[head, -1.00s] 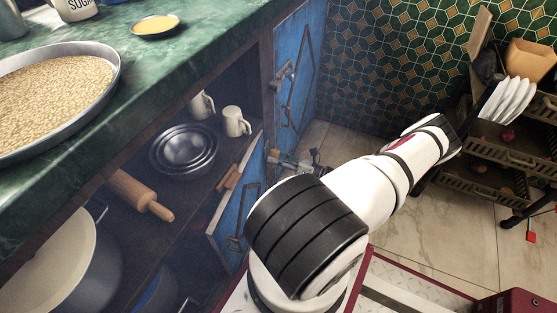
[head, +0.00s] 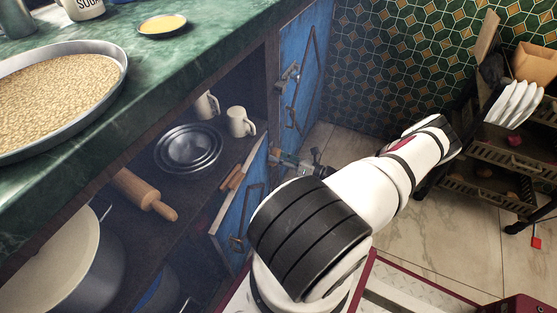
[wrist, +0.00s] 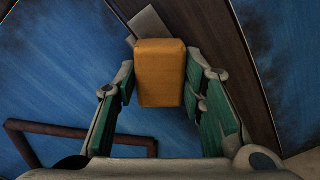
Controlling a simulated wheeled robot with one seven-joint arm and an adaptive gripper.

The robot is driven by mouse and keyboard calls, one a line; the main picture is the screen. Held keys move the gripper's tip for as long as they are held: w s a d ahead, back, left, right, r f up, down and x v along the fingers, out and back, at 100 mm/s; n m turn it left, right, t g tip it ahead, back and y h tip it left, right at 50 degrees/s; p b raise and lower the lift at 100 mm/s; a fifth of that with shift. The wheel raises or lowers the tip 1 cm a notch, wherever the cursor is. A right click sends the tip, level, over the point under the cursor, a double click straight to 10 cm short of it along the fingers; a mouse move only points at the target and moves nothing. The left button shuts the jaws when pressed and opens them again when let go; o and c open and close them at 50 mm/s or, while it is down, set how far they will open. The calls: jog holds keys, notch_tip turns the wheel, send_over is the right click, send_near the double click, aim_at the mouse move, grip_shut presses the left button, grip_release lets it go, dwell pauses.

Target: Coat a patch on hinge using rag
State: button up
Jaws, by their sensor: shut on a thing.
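In the wrist view an orange block-shaped rag (wrist: 160,75) sits between the fingers of my gripper (wrist: 162,84), which is shut on it. Just beyond the rag's far end is a flat grey metal plate (wrist: 147,22), which looks like the hinge. It lies by the edge of a blue door panel (wrist: 60,75) and a dark wooden strip. The rag overlaps its lower end in the picture, and I cannot tell whether they touch. In the head view my gripper (head: 298,163) is small, beside the open lower blue cabinet door (head: 240,205).
A small dish of yellow liquid (head: 163,24) and a large round pan (head: 60,90) stand on the green counter (head: 215,45). The open cabinet holds mugs, bowls (head: 190,147) and a rolling pin (head: 145,195). A dark rack (head: 490,180) stands at the right. A door handle (wrist: 80,135) is near my gripper.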

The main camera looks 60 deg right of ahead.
aim_at(273, 144)
jog(key=shift+w+d+r+b, duration=0.1)
jog(key=shift+d+r+b, duration=0.15)
jog(key=shift+d, duration=0.65)
jog(key=shift+w+d+r+b, duration=0.15)
jog(key=shift+d+r, duration=0.2)
jog(key=shift+d, duration=0.5)
jog(key=shift+a+p, duration=1.15)
jog(key=shift+a, duration=0.9)
jog(key=shift+a+r+p, duration=0.1)
jog(key=shift+r+p, duration=0.35)
jog(key=shift+r, duration=0.2)
jog(key=shift+d+f+b, duration=0.15)
jog(key=shift+d+b, duration=0.65)
jog(key=shift+d, duration=0.5)
jog(key=shift+s+d+b, duration=0.1)
jog(key=shift+d+b, duration=0.3)
jog(key=shift+d, duration=0.45)
jog(key=s, duration=0.6)
jog(key=shift+d+b, duration=0.25)
jog(key=shift+b, duration=0.1)
